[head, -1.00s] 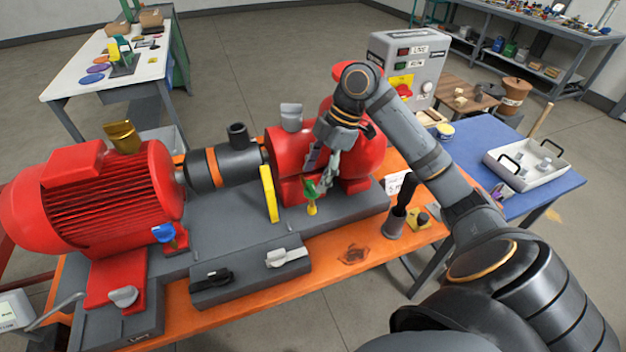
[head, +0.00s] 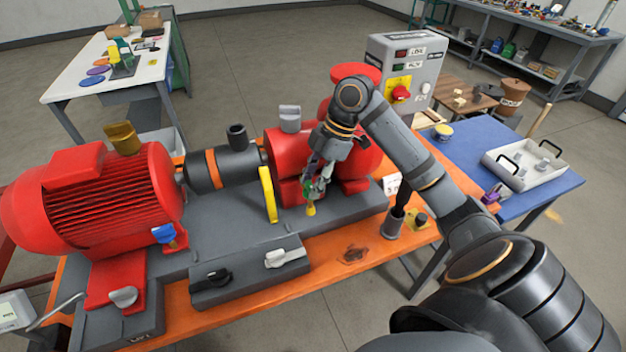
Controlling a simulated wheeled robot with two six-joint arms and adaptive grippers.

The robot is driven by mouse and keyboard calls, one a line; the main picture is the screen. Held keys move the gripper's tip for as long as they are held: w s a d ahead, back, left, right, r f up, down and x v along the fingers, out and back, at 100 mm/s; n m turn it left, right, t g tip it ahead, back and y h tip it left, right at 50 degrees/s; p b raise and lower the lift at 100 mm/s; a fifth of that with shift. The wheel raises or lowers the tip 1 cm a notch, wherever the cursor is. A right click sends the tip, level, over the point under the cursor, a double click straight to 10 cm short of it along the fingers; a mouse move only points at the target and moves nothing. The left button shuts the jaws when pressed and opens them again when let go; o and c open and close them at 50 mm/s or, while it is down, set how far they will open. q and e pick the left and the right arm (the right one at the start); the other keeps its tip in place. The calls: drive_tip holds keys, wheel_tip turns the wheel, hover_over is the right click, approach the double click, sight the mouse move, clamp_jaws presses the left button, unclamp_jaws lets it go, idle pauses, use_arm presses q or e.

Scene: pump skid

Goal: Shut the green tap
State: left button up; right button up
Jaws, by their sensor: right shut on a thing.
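The green tap (head: 309,187) sits low on the front of the red pump, with a yellow spout (head: 311,209) below it. My right gripper (head: 313,190) reaches down in front of the red pump (head: 285,148) and is shut on the tap's green handle. The fingers hide most of the handle, so I cannot tell its exact angle. My left gripper does not show in the head view.
A blue-handled tap (head: 165,234) is on the red motor's side. A yellow lever (head: 268,194) stands left of my right gripper. A box with black and white switches (head: 250,280) lies in front.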

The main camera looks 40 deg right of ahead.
drive_tip(key=shift+s+r+m+t+p, duration=0.15)
drive_tip(key=shift+m+t+p, duration=0.25)
drive_tip(key=shift+m+p, duration=0.75)
drive_tip(key=m+p, duration=0.2)
drive_tip(key=m+t+h+p, duration=0.1)
drive_tip(key=m+p, duration=0.2)
drive_tip(key=shift+a+r+t+p, duration=0.1)
drive_tip(key=shift+a+t+p, duration=0.1)
drive_tip(key=shift+t+p, duration=0.15)
drive_tip(key=m+h+p, duration=0.1)
drive_tip(key=m+p, duration=0.1)
drive_tip(key=m, duration=0.1)
drive_tip(key=m+t+h+p, duration=0.1)
drive_tip(key=m+p, duration=0.1)
drive_tip(key=m, duration=0.1)
drive_tip(key=shift+s+a+m+h, duration=0.1)
drive_tip(key=shift+a+m+h, duration=0.1)
drive_tip(key=shift+m+h, duration=0.1)
drive_tip(key=m+h+p, duration=0.1)
drive_tip(key=m+p, duration=0.1)
drive_tip(key=m, duration=0.1)
drive_tip(key=shift+p, duration=0.4)
drive_tip(key=shift+f+m+h+p, duration=0.25)
drive_tip(key=shift+m+h+p, duration=0.05)
drive_tip(key=shift+m, duration=0.15)
drive_tip(key=o, duration=1.2)
drive_tip(key=shift+c, duration=0.2)
